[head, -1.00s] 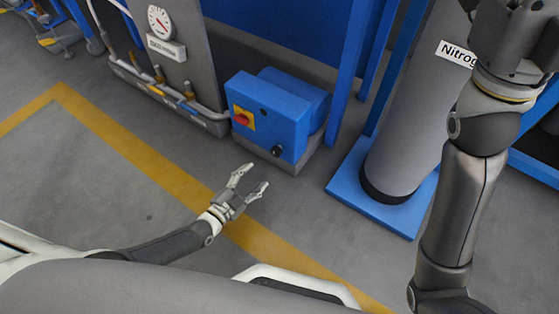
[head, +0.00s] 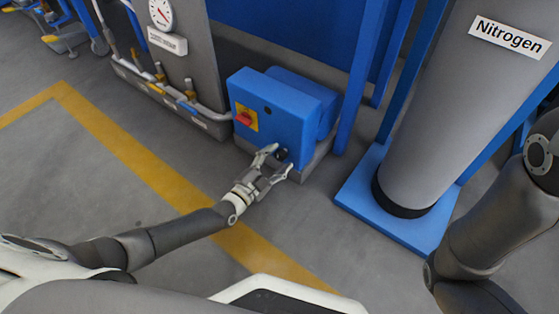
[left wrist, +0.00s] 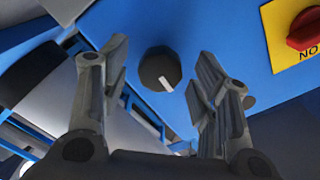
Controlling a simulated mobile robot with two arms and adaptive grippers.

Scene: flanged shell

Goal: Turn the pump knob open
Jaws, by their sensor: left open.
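The pump is a blue box (head: 289,112) on a grey base. Its black round knob (left wrist: 160,69) with a white pointer line shows between my left fingers in the left wrist view. In the head view the knob (head: 281,154) is low on the box front, partly hidden by my fingers. My left gripper (head: 276,163) is open, with one finger on each side of the knob; in the left wrist view the fingers (left wrist: 160,85) stand apart from it. I cannot tell how far the tips are from the panel. My right gripper is out of view; only part of that arm shows.
A red switch on a yellow plate (head: 246,117) sits left of the knob on the same panel. A grey nitrogen cylinder (head: 440,110) stands on a blue base plate (head: 395,222) to the right. Pipes and a gauge (head: 161,14) are at the back left. The floor in front is clear.

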